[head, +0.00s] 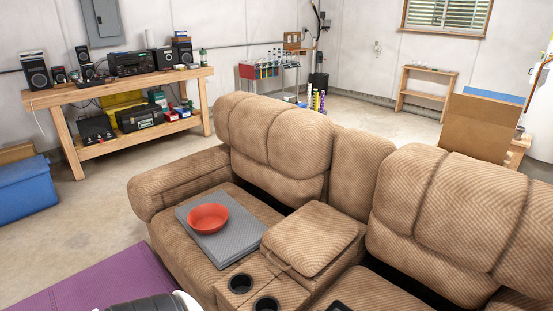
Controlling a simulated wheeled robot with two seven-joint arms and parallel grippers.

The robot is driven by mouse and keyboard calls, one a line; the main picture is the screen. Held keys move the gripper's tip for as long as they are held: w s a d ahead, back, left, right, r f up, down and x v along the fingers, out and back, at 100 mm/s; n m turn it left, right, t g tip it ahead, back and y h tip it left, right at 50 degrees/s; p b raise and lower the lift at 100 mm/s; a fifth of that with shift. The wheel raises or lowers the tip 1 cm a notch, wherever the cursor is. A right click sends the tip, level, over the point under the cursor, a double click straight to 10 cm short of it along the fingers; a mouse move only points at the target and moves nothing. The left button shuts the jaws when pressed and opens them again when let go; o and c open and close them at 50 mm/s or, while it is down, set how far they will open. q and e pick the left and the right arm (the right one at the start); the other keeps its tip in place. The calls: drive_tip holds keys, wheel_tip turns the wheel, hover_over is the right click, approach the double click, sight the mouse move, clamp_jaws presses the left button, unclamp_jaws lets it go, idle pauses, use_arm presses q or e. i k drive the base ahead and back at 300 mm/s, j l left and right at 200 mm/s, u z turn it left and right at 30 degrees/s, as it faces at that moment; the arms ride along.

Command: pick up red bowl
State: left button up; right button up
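The red bowl (208,218) sits upright on a grey flat board (237,238), which lies on the left seat of the tan recliner sofa (280,148). The bowl is near the board's upper left part, and nothing touches it from above. A black and white part shows at the bottom left edge over the purple surface, and I cannot tell which part it is. No gripper fingers show in the head view.
The sofa's centre console (310,239) with two cup holders (241,284) is right of the board. A purple mat (95,283) lies at the front left. A wooden workbench (130,92) and a blue bin (27,190) stand behind.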

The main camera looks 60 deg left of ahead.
sight(209, 219)
drive_tip(key=u, duration=2.35)
drive_tip(key=i+j+z, duration=0.1)
drive_tip(key=i+j, duration=0.2)
